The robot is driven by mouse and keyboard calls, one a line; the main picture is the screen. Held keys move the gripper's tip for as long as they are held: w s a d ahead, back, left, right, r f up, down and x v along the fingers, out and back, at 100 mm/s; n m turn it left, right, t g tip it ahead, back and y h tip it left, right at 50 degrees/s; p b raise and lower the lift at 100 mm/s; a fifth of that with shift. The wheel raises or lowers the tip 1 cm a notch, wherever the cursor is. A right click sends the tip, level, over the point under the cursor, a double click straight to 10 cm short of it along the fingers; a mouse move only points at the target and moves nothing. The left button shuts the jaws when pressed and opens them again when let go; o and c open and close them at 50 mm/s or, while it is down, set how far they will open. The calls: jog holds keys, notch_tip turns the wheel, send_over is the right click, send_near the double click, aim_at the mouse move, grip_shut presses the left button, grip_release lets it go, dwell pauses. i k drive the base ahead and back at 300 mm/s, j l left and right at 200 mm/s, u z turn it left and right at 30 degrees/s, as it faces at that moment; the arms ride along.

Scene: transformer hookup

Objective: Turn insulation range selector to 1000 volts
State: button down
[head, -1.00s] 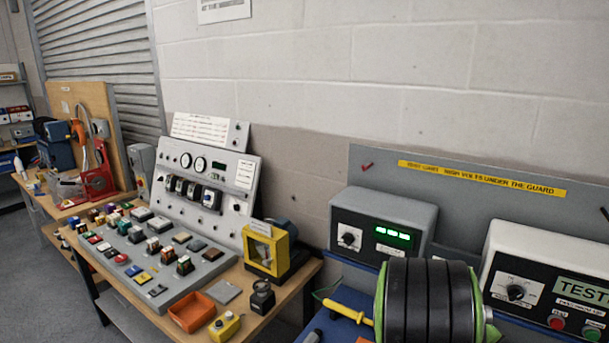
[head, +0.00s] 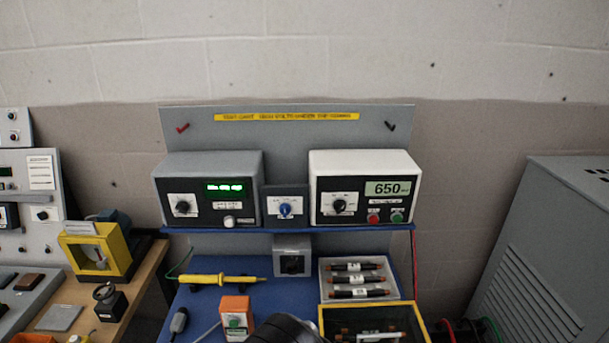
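Three boxes with rotary knobs stand on the blue bench's upper shelf in the head view. The left grey box (head: 241,169) has a black knob (head: 182,207) on a white plate and a lit green display. A small dark box in the middle has a blue knob (head: 285,209). The right white box (head: 364,161) has a black knob (head: 339,206), a display reading 650 and red and green buttons. The dial lettering is too small to read, so I cannot tell which knob is the insulation range selector. My gripper's fingers are not in view.
A yellow probe (head: 222,279), an orange box (head: 235,314), a grey box (head: 292,256) and a tray of dark cylinders (head: 359,279) lie below the shelf. A yellow-rimmed case (head: 416,316) is at front. A grey cabinet (head: 548,245) stands right. A wooden bench is left.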

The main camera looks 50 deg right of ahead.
aim_at(340, 206)
jog(key=z, duration=2.1)
